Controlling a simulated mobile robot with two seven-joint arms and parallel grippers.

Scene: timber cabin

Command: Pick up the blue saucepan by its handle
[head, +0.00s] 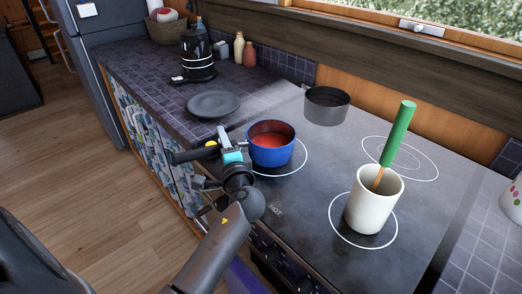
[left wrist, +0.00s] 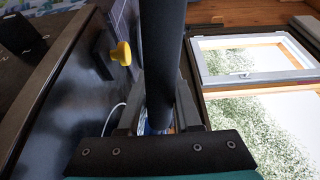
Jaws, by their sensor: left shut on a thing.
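The blue saucepan (head: 272,150) with a red inside stands at the front left of the black stovetop, on a white ring marking. Its dark handle (head: 192,155) points left. My left gripper (head: 222,148) is shut on this handle, close to the pan's side. In the left wrist view the handle (left wrist: 163,60) runs as a dark bar between the fingers (left wrist: 158,105). The pan's body is mostly hidden there. I cannot tell whether the pan's base touches the stove. My right gripper is not in view.
A white cup (head: 373,205) holding a green-handled utensil (head: 398,135) stands right on the stove. A dark pot (head: 326,106) stands behind. A dark plate (head: 213,104) and a black kettle (head: 197,55) are on the tiled counter. A yellow knob (left wrist: 121,54) shows in the left wrist view.

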